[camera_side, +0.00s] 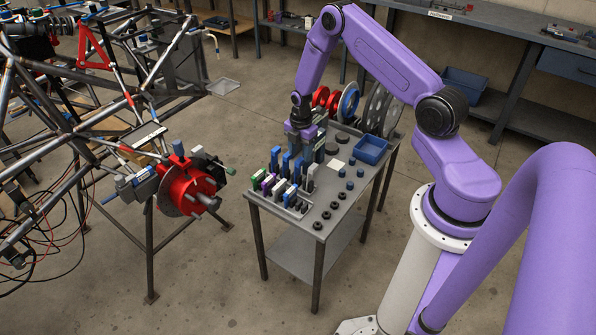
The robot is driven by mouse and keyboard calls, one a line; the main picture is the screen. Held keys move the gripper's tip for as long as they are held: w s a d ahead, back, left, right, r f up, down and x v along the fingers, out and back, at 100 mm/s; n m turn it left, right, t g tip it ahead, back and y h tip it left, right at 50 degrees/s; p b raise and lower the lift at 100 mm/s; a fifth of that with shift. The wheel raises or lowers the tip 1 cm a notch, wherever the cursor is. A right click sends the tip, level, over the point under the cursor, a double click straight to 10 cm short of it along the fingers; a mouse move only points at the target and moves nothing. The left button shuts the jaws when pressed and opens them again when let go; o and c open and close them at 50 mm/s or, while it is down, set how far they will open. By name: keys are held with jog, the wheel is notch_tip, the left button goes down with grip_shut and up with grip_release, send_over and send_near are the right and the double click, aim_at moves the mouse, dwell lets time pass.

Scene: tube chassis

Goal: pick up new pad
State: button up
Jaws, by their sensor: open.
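My gripper (302,142) points down over the back part of a grey cart, behind and just above a row of small upright pieces. Its jaws are open, though the fingertips are small and partly lost against the pieces below. The row of upright pieces (268,184) has blue, green, purple and pale faces and stands in a low rack (299,212) at the cart's left front. Some of these look like brake pads, but I cannot tell which is the new pad. The gripper hides part of what stands under it.
The cart top (335,214) also holds a blue bin (370,149), several small round parts, and red, blue and grey discs (378,108) at the back. Left of the cart stands a tube chassis with a red brake assembly (187,190). Open floor separates them.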

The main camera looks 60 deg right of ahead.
aim_at(300, 160)
jog(key=shift+a+f, duration=0.15)
jog(key=shift+f, duration=2.35)
grip_shut()
